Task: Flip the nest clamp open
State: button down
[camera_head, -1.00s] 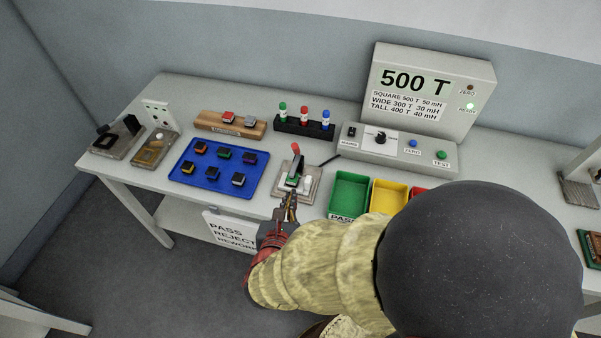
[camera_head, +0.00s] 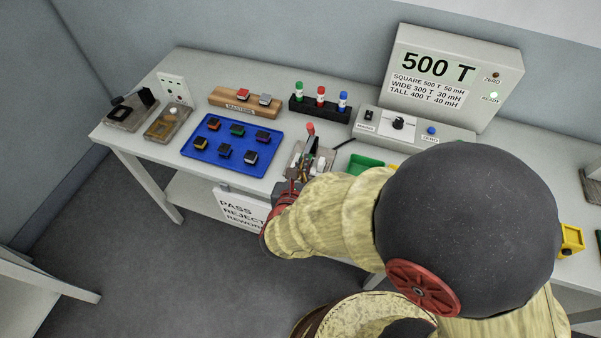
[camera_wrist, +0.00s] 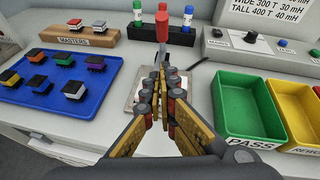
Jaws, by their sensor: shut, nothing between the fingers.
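The nest clamp's red-tipped lever (camera_head: 310,129) stands up from its small pale base (camera_head: 325,160) near the table's front edge, right of the blue tray. In the wrist view the red lever grip (camera_wrist: 162,24) is upright, straight beyond my fingertips. My gripper (camera_wrist: 165,72) is shut and empty, its fingers pointing at the clamp and covering most of its base and the part in it. In the head view my gripper (camera_head: 299,172) is at the near side of the clamp. I cannot tell whether the fingertips touch the lever.
A blue tray (camera_head: 191,153) with several connectors lies left of the clamp. Green (camera_wrist: 232,131) and yellow (camera_wrist: 305,135) bins stand close on the right. A black rack (camera_head: 310,109) of coloured bottles and the tester (camera_head: 445,70) stand behind.

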aim_at(306, 148)
jog(key=w, duration=0.2)
jog(key=w+b, duration=0.1)
jog(key=w, duration=0.1)
jog(key=w+d, duration=0.1)
jog(key=w, duration=0.1)
jog(key=shift+w+d+f, duration=0.1)
jog(key=shift+w+f, duration=0.1)
jog(key=shift+w+r, duration=0.2)
jog(key=shift+w, duration=0.25)
jog(key=shift+r, duration=0.1)
jog(key=shift+r, duration=0.15)
jog(key=shift+w+d+r+p, duration=0.1)
jog(key=shift+w+d+p, duration=0.05)
jog(key=shift+p, duration=0.5)
jog(key=shift+g, duration=0.3)
